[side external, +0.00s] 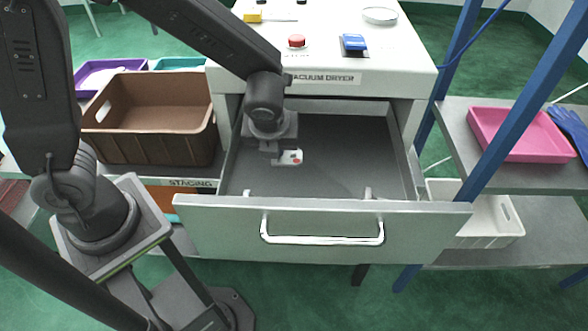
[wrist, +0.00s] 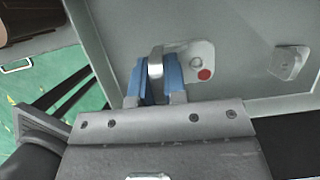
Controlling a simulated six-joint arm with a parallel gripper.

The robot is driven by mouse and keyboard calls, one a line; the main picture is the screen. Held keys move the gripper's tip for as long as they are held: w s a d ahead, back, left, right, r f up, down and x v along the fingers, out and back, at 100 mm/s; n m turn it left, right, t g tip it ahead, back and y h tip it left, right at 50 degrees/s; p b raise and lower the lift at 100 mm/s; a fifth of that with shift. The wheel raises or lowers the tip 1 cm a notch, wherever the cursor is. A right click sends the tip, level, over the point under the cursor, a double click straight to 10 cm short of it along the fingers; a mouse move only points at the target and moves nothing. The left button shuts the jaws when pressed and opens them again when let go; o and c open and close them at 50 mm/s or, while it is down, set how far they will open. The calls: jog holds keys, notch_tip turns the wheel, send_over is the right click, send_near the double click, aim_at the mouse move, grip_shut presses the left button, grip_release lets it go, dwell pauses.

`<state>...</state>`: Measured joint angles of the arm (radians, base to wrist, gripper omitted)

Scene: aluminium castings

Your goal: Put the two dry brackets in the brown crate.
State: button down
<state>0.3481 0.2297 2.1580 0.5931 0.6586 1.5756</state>
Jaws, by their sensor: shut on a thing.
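A pale metal bracket (side external: 290,157) with a red dot is held by my gripper (side external: 272,158) in the open grey drawer (side external: 345,165) of the vacuum dryer. The wrist view shows this bracket (wrist: 201,62) with its upright strip between my gripper's blue fingertips (wrist: 157,78). I cannot tell whether it touches the drawer floor. A second bracket (wrist: 289,63) lies on the drawer floor to the right, and no red dot shows on it. The brown crate (side external: 150,140) stands left of the dryer on the staging shelf; its visible inside looks empty.
The drawer front (side external: 320,232) and its side walls surround my gripper. Small pale parts (side external: 368,193) rise behind the front edge. A red button (side external: 297,41) and a blue item (side external: 354,44) are on the dryer top. A pink tray (side external: 515,133) sits right, beyond a blue post (side external: 500,115).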

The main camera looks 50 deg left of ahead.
jog(key=a+r, duration=0.2)
jog(key=a, duration=0.1)
notch_tip(320, 180, up, 18)
jog(key=n+g+h, duration=0.1)
jog(key=n+g, duration=0.6)
jog(key=n, duration=1.6)
send_over(162, 127)
jog(key=s+d, duration=0.1)
jog(key=d, duration=0.4)
notch_tip(162, 127, down, 31)
jog(key=shift+f, duration=0.2)
jog(key=shift+f, duration=0.15)
jog(key=c, duration=1.2)
grip_release()
jog(key=shift+o, duration=0.2)
